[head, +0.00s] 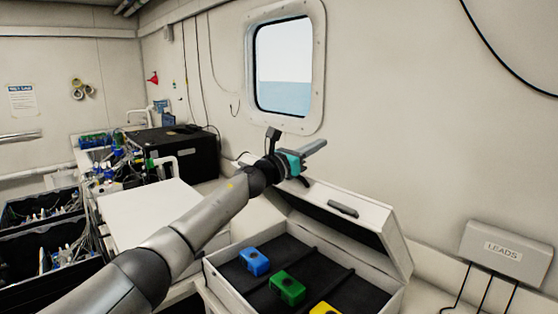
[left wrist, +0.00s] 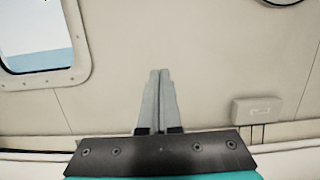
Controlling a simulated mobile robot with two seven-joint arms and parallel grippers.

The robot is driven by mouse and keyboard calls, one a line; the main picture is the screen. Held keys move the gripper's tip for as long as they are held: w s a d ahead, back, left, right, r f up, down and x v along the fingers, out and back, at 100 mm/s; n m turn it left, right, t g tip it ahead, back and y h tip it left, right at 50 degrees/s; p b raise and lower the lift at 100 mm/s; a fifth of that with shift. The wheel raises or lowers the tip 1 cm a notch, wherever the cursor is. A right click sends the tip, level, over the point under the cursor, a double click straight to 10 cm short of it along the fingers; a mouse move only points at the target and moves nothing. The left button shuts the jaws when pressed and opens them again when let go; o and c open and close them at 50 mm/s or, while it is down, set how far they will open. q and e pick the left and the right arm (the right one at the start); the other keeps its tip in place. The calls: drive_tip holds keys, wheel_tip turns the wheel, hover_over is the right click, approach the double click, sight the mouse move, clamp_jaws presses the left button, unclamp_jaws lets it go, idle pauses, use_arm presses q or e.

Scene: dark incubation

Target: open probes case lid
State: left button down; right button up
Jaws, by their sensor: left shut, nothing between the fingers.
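The probes case (head: 232,283) is a white box with a dark lining. Its lid (head: 397,243) is raised and leans back on the hinge side, with a dark handle (head: 343,209) on it. A blue probe (head: 255,262), a green probe (head: 287,288) and a yellow probe (head: 325,308) sit inside. My left gripper (head: 314,147) is shut and empty above the far left end of the lid, apart from the handle. Its closed fingers also show in the left wrist view (left wrist: 160,100), pointing at the wall. My right gripper is not in view.
A white box marked LEADS (head: 506,254) is on the wall side at the right, with cables below. A black box (head: 180,150) and a white panel (head: 150,215) stand left. Dark crates (head: 45,238) with cables are far left. A window (head: 284,66) is behind.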

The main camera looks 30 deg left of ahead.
use_arm(q)
drive_tip(key=s, duration=0.3)
drive_tip(key=shift+s+a+r+p, duration=0.25)
drive_tip(key=shift+a+r+p, duration=0.1)
drive_tip(key=shift+s+a, duration=0.2)
drive_tip(key=shift+s, duration=0.05)
drive_tip(key=shift+s+a, duration=0.15)
drive_tip(key=shift+a, duration=0.1)
drive_tip(key=s+a+r, duration=0.1)
drive_tip(key=s+r, duration=0.1)
drive_tip(key=s, duration=0.3)
drive_tip(key=shift+s+a+p, duration=0.35)
drive_tip(key=shift+s+a, duration=0.05)
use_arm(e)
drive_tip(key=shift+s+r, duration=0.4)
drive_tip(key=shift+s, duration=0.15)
